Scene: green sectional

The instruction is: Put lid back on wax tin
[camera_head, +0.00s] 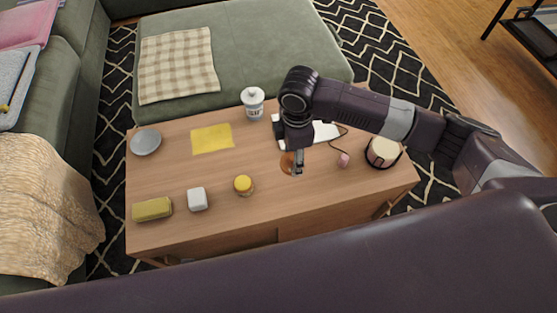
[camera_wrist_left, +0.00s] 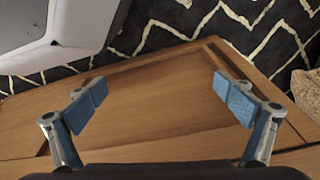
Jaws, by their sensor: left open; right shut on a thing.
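A round orange-brown thing (camera_head: 287,163) shows on the right half of the table, partly hidden by my right gripper; I cannot tell whether it is the wax tin or its lid. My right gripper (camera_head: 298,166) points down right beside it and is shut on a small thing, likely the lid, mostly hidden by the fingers. A small jar with a yellow top (camera_head: 243,184) stands to the left and nearer. My left gripper is open and empty in the left wrist view (camera_wrist_left: 160,105), above bare wood.
The wooden table (camera_head: 290,215) also holds a grey dish (camera_head: 145,142), yellow cloth (camera_head: 211,138), white canister (camera_head: 253,102), white block (camera_head: 197,199), yellow-green block (camera_head: 152,209), small pink thing (camera_head: 344,159) and round cream-topped container (camera_head: 383,152). The table's front right is clear.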

